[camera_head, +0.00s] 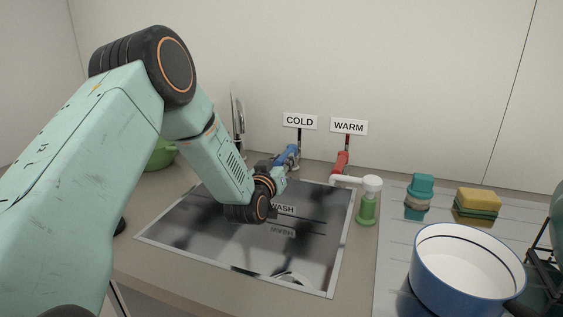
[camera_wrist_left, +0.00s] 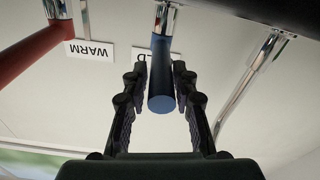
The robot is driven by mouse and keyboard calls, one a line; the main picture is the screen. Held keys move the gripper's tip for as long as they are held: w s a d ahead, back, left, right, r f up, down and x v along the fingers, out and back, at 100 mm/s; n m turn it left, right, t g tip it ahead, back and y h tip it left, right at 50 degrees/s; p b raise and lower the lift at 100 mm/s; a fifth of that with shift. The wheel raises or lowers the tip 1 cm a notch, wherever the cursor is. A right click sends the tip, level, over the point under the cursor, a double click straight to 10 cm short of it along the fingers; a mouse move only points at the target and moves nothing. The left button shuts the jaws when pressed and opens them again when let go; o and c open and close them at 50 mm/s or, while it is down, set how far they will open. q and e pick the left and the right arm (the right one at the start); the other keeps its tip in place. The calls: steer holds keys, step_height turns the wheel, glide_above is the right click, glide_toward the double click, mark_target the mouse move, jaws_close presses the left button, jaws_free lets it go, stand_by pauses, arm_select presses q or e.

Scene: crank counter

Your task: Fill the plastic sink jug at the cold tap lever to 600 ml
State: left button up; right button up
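The cold tap lever is a blue handle (camera_head: 287,155) under the COLD sign (camera_head: 300,121). My left gripper (camera_head: 284,164) is at this lever. In the left wrist view the blue lever (camera_wrist_left: 161,88) lies between the two black fingers of my left gripper (camera_wrist_left: 160,72). The fingers stand apart on either side of it, with a gap at the left and little or none at the right. No jug can be made out for certain. A blue vessel with a white inside (camera_head: 468,268) stands at the lower right. Part of my right gripper (camera_head: 541,262) shows beside it at the edge.
The red lever (camera_head: 342,161) is right of the blue one, under the WARM sign (camera_head: 348,126). A green soap pump bottle (camera_head: 367,207) stands by the shiny sink (camera_head: 318,277). Sponges (camera_head: 478,203) and a teal block (camera_head: 420,187) lie farther right. A green bowl (camera_head: 162,153) is behind my left arm.

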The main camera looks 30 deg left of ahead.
arm_select(q)
steer(key=shift+s, duration=0.1)
jaws_close()
steer(key=shift+a+r, duration=0.1)
steer(key=shift+a, duration=0.1)
steer(key=shift+a+m+h+p, duration=0.25)
steer(key=shift+a+m+h, duration=0.65)
steer(key=shift+h, duration=0.6)
steer(key=shift+a+m+h+p, duration=0.2)
steer(key=shift+a+m+h, duration=0.5)
steer(key=shift+m+h, duration=0.6)
steer(key=shift+a+m+h+p, duration=0.25)
steer(key=shift+a+m+h, duration=0.55)
steer(key=shift+h, duration=0.9)
steer(key=shift+r, duration=0.1)
